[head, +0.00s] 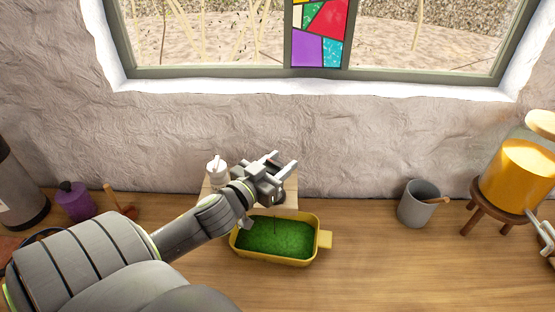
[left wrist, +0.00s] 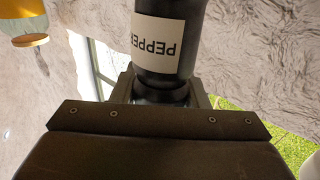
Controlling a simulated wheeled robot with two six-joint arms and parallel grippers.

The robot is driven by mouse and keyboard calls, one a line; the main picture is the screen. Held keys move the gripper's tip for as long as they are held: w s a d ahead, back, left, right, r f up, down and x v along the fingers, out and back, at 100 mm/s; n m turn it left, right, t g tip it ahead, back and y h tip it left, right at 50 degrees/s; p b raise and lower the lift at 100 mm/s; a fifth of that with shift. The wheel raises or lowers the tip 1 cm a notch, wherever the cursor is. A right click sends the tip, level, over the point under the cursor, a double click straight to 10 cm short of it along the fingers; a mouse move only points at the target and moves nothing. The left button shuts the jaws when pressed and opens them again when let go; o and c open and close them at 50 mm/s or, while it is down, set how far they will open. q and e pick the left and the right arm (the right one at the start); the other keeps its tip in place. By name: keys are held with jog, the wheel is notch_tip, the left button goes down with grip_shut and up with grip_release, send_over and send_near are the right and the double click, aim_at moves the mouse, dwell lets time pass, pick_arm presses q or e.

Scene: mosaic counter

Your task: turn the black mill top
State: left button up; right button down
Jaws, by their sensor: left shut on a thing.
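The black mill (left wrist: 170,45) fills the upper middle of the left wrist view, with a pale label reading PEPPER upside down in that picture. Its dark narrow end sits between the fingers of my left gripper (left wrist: 165,92), which is shut on it. In the head view my left gripper (head: 280,171) is above the small wooden stand behind the yellow dish, and it hides most of the mill.
A white mill-like container (head: 217,173) stands just left of my gripper. A yellow dish (head: 325,240) with green contents lies in front. A grey cup (head: 418,203) and an orange drink dispenser (head: 518,172) stand at right. The counter between dish and cup is clear.

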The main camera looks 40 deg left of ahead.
pick_arm(q)
jog(key=shift+m+h, duration=0.3)
jog(key=shift+h, duration=0.4)
jog(key=o, duration=1)
jog(key=shift+s+a+b, duration=0.1)
jog(key=shift+s+b, duration=0.65)
jog(key=shift+s, duration=7.95)
